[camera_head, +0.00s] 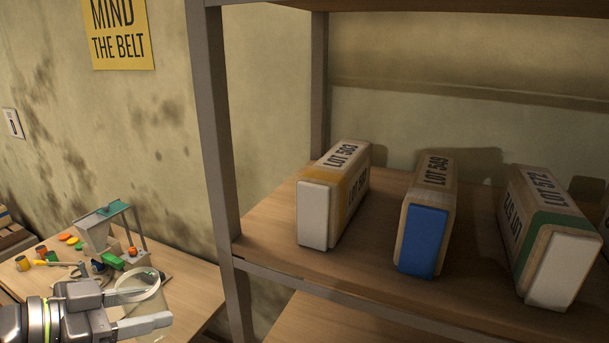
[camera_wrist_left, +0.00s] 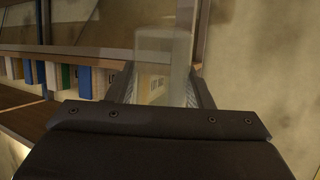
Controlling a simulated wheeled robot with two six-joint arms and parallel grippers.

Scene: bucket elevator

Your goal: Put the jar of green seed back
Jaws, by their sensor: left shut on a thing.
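My left gripper (camera_head: 160,299) is at the lower left of the head view, shut on a clear jar (camera_head: 143,290). The jar is held in front of the table and to the left of the shelf post. In the left wrist view the jar (camera_wrist_left: 164,60) shows as a pale, see-through cylinder between the two fingers of the left gripper (camera_wrist_left: 163,88). I see no green seed in it; its contents cannot be made out. My right gripper is in neither view.
A table (camera_head: 190,300) behind the gripper bears a small hopper machine (camera_head: 97,232) and several coloured pieces.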

